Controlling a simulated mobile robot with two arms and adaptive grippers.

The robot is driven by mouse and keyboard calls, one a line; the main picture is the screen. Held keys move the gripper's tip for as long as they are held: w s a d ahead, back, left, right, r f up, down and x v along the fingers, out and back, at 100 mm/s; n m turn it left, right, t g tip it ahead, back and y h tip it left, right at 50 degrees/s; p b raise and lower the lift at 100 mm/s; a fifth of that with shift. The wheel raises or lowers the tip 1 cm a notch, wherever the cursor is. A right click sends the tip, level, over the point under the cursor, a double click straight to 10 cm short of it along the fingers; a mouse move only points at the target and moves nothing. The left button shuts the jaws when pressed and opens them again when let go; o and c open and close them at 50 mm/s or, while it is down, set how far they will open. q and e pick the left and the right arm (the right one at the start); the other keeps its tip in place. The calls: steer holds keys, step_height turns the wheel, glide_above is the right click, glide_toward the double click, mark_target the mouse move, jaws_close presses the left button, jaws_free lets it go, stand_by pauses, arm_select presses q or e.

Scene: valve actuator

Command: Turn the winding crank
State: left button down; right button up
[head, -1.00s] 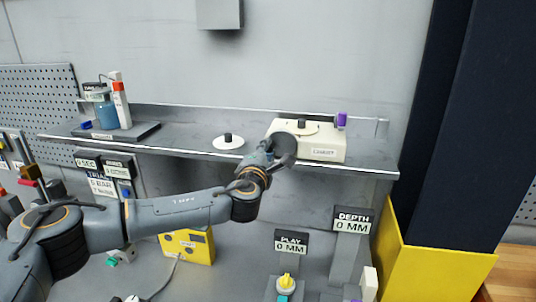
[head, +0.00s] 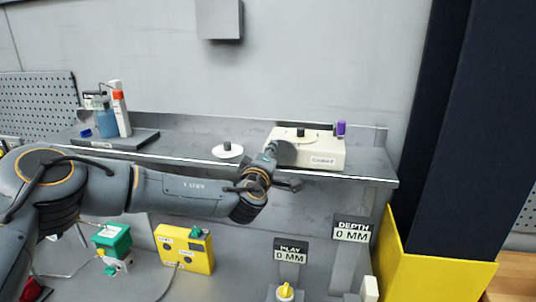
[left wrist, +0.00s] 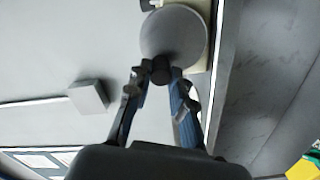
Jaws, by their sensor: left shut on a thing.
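A cream box (head: 325,153) with a label that looks like "CASSETTE" sits on the right part of the shelf. A black knob (head: 300,132) stands on its top, and a purple handle (head: 341,127) stands up at its right end. My left gripper (left wrist: 162,78) is shut on the dark knob of a grey disc (left wrist: 175,35). In the head view the disc (head: 285,152) is tilted in front of the box's left end; I cannot tell whether they touch. My wrist hides part of the box's front. My right gripper is not in view.
A white disc with a black knob (head: 227,151) lies on the shelf (head: 190,143) left of the box. Bottles (head: 107,120) stand on a dark tray at the shelf's left. Below are a yellow control box (head: 184,250) and a "DEPTH 0 MM" sign (head: 352,229).

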arm_select(q)
steer(key=shift+d, duration=0.1)
stand_by(0.4)
steer(key=c, duration=1.2)
jaws_free()
steer(key=shift+o, duration=0.2)
steer(key=shift+s, duration=0.1)
steer(key=s+a, duration=0.2)
steer(key=s, duration=0.9)
steer(key=shift+s+a, duration=0.15)
steer(key=shift+s, duration=0.2)
